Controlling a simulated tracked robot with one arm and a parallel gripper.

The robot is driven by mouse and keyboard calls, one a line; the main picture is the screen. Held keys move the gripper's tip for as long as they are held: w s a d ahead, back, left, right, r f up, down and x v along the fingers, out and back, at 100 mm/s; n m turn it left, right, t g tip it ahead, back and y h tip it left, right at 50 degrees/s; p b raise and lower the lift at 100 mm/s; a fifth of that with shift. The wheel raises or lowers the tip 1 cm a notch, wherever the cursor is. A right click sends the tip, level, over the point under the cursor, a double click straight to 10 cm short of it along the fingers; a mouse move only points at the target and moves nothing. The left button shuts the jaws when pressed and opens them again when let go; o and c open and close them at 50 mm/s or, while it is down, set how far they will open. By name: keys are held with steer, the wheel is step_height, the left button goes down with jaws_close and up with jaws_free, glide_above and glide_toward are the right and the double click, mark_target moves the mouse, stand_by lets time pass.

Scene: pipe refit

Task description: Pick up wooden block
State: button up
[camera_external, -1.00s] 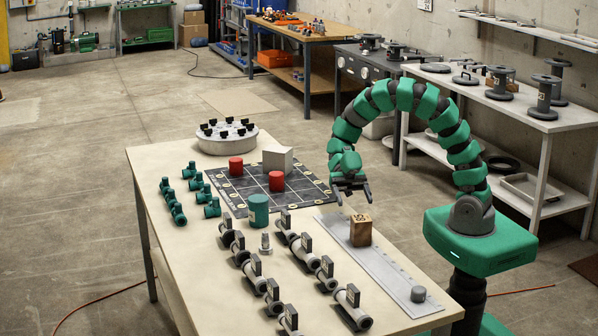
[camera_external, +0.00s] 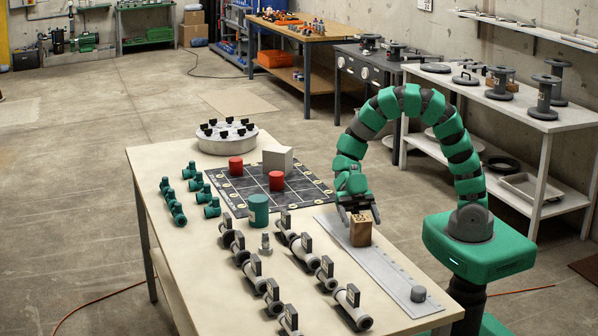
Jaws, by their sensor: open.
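The wooden block (camera_external: 360,231) is a small brown cube with dark marks on its top. It stands upright on the grey strip (camera_external: 384,271) along the table's right side. My gripper (camera_external: 359,215) points down just above the block's top, with its fingers open. The fingers partly cover the block's upper edge. I cannot tell whether they touch it.
A small grey cylinder (camera_external: 418,294) stands at the strip's near end. A green cylinder (camera_external: 258,211), red cylinders (camera_external: 276,181) and a whitish block (camera_external: 278,159) are on or by the dark grid board (camera_external: 311,190).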

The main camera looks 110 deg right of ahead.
steer(key=shift+x, duration=1.1)
steer(key=c, duration=1.2)
steer(key=shift+o, duration=0.2)
